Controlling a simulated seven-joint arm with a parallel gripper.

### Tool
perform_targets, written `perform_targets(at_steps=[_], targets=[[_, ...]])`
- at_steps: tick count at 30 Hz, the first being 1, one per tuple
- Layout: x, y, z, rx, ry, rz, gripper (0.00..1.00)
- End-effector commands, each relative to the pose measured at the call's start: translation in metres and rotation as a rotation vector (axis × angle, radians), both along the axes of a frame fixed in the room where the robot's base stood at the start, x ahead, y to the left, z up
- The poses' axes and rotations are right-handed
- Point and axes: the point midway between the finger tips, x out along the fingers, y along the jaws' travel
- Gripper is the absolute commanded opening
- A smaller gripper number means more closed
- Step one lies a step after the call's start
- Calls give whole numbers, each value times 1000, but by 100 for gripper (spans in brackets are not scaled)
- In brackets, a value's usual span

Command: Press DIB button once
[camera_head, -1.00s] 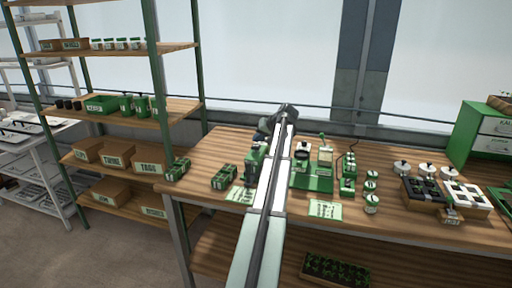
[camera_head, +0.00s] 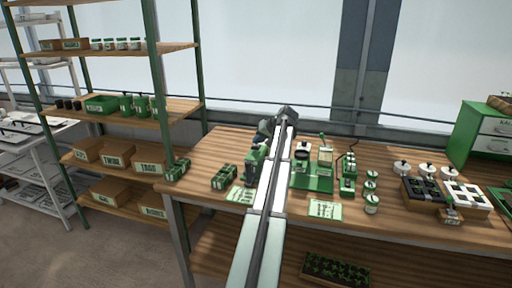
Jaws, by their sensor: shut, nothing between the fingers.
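A green bench device (camera_head: 312,182) with a flat green base, a pale upright panel and a lever stands on the wooden bench, just right of my arm. Beside it on the right is a small green unit (camera_head: 348,186) with a dark cable. I cannot read a DIB label on either, and no single button stands out at this size. My arm (camera_head: 268,212) reaches up from the bottom over the bench. Dark parts of its far end show near another green item (camera_head: 254,166). I cannot make out my gripper's fingers; the arm appears to hide them.
Green boxes (camera_head: 224,177) and a label card (camera_head: 241,195) lie left of my arm. Another card (camera_head: 325,210), several small jars (camera_head: 371,188) and a dark cell tray (camera_head: 422,194) are to the right. The wooden bench (camera_head: 205,158) has free room at its back left.

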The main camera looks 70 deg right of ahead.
Motion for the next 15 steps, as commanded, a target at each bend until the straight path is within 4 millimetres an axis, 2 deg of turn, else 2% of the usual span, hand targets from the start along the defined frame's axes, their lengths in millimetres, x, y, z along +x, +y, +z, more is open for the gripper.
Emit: perform_targets(at_steps=[15], targets=[[0,0,-5,0,0,0,0]])
